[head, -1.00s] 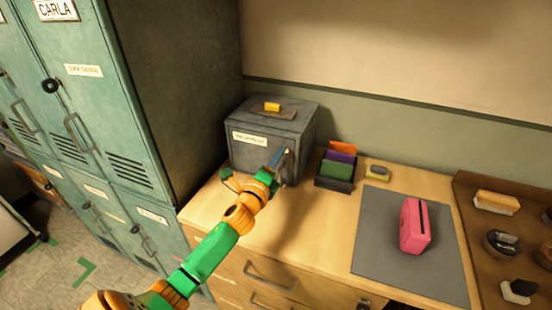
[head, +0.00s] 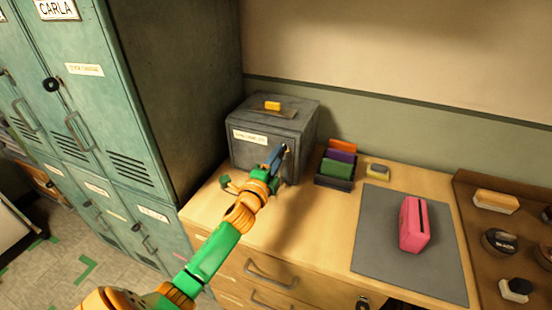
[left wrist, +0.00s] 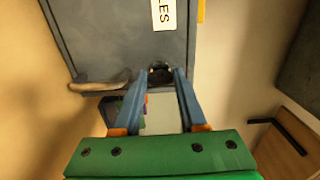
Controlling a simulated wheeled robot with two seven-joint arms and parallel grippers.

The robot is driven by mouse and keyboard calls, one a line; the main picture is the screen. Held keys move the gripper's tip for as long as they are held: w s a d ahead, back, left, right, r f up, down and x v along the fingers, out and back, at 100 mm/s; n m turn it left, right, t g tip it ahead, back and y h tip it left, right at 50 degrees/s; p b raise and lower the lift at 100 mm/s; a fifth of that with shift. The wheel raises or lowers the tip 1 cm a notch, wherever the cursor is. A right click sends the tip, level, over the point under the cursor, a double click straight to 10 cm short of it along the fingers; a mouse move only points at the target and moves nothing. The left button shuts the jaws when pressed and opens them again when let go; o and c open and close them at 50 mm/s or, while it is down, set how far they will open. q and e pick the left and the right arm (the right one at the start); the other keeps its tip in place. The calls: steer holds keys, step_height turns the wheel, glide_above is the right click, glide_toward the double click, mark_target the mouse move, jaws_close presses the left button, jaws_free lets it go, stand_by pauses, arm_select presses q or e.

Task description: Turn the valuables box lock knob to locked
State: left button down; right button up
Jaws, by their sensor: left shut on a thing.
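The grey valuables box (head: 250,158) stands on the wooden counter against the wall, with a white label on its front and its door closed. My left gripper (head: 280,150) reaches the right side of the box's front. In the left wrist view my left gripper (left wrist: 162,76) has its blue fingers on either side of the dark round lock knob (left wrist: 160,68) and is shut on it. The knob is mostly hidden by the fingers in the head view. Its locked or unlocked setting cannot be read. My right gripper is not in view.
A dark holder (head: 335,182) with coloured cards stands just right of the box. A pink item (head: 413,225) sits on a grey mat (head: 375,235). A brown tray (head: 480,238) holds several small things. Green lockers (head: 105,130) stand close at left.

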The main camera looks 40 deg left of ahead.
arm_select(q)
steer(key=shift+r, duration=0.15)
steer(key=c, duration=0.8)
jaws_free()
steer(key=o, duration=0.3)
steer(key=shift+o, duration=0.2)
steer(key=shift+w+d, duration=0.1)
steer(key=shift+w, duration=0.05)
steer(key=v, duration=0.7)
steer(key=shift+b, duration=0.4)
